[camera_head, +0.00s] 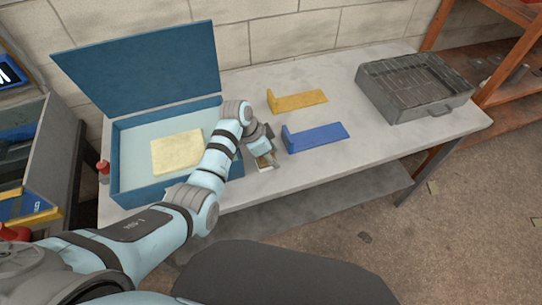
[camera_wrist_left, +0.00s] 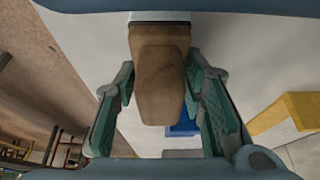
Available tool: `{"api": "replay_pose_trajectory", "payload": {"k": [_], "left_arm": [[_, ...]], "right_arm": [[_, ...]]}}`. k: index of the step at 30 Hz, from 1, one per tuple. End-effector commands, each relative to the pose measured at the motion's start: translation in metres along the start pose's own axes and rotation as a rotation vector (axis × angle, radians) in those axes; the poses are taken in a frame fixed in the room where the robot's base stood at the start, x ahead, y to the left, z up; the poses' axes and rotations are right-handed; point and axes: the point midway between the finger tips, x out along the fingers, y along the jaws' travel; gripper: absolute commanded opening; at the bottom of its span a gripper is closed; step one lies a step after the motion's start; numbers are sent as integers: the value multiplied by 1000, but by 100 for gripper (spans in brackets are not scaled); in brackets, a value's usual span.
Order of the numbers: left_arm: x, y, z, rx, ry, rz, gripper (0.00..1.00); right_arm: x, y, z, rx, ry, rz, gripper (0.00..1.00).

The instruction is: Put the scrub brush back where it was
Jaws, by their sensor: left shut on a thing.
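In the head view my left gripper (camera_head: 264,153) is low over the bench's front part, left of the blue bracket. Only a small brown and pale part of the brush (camera_head: 267,162) shows there, under the fingers. I cannot tell whether the brush touches the bench. My right gripper is not in view.
The grey bench (camera_head: 320,165) holds an open blue box (camera_head: 118,165) with a pale yellow block (camera_head: 176,152) inside. A blue bracket (camera_head: 318,136) and a yellow bracket (camera_head: 300,101) lie right of my gripper. A grey metal case (camera_head: 400,105) stands at the right. The bench's front right is clear.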

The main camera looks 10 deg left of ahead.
Motion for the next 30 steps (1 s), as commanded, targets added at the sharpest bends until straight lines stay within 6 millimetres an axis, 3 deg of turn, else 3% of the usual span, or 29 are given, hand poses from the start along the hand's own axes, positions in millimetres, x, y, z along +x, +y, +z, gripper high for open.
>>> {"api": "replay_pose_trajectory", "payload": {"k": [4, 5, 8, 20, 23, 30], "left_arm": [[2, 0, 1, -1, 0, 0, 11], [1, 0, 1, -1, 0, 0, 42], [1, 0, 1, -1, 0, 1, 57], [-7, 0, -1, -1, 0, 0, 57], [-25, 0, -1, -2, 1, -1, 57], [-90, -1, -2, 0, 1, -3, 57]], "right_arm": [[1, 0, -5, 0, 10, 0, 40], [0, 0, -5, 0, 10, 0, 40], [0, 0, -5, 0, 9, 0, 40], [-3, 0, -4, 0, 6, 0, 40], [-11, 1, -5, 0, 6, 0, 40], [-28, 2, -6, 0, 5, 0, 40]]}}
